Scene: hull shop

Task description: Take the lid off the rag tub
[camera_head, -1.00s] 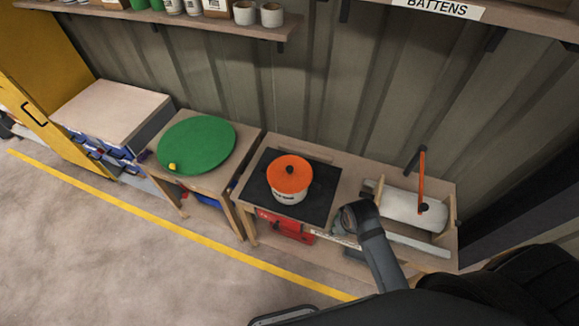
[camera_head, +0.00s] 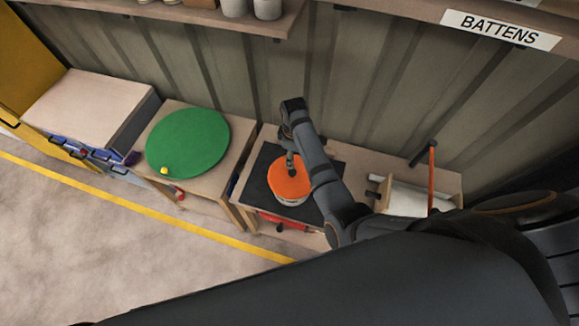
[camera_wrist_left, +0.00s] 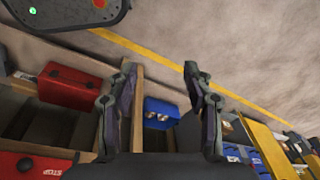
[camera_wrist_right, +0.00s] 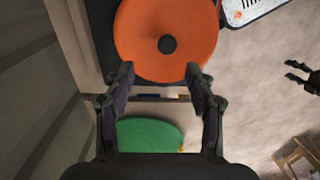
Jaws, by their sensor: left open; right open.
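The rag tub (camera_head: 291,202) stands on a black mat (camera_head: 256,188) on the bench, with its orange lid (camera_head: 286,183) on. The lid (camera_wrist_right: 140,35) and its dark round knob (camera_wrist_right: 168,44) also show in the right wrist view. My right gripper (camera_wrist_right: 160,76) is open, its fingertips apart near the lid's edge in that picture, with the knob beyond them. In the head view my right arm reaches over the tub, its gripper above the lid and partly hiding it.
A green disc (camera_head: 187,142) with a small yellow piece (camera_head: 164,170) lies on the bench to the left. A white roll (camera_head: 408,198) with an orange bar (camera_head: 432,178) stands at right. Red boxes (camera_wrist_left: 70,87) and a blue box (camera_wrist_left: 160,115) show below my left gripper.

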